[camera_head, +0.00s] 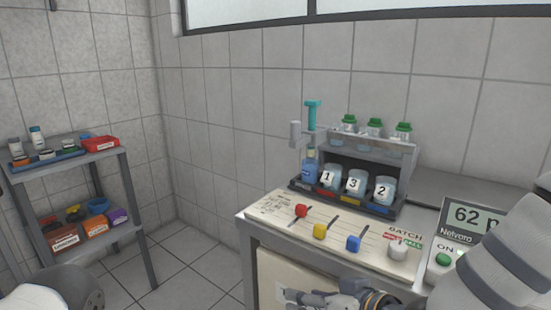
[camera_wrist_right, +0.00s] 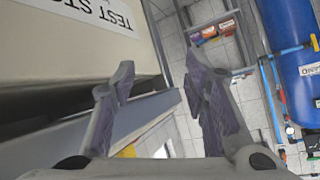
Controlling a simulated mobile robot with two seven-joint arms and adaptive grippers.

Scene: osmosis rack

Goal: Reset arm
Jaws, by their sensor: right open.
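My right gripper (camera_head: 294,297) shows at the bottom of the head view, in front of the bench's cream front panel. In the right wrist view my right gripper (camera_wrist_right: 158,72) has its two purple-padded fingers spread apart, with nothing between them. The bench side with "TEST ST" lettering (camera_wrist_right: 95,14) lies to the left of the fingers, apart from them. My right arm comes in from the right edge of the head view. My left gripper is out of view.
The bench top (camera_head: 270,207) has red (camera_head: 301,210), yellow (camera_head: 320,230) and blue (camera_head: 353,243) sliders. A rack (camera_head: 372,150) holds green-capped bottles above cups numbered 1, 3, 2. A display (camera_head: 470,217) reads 62. A shelf (camera_head: 135,215) stands left; floor between is clear.

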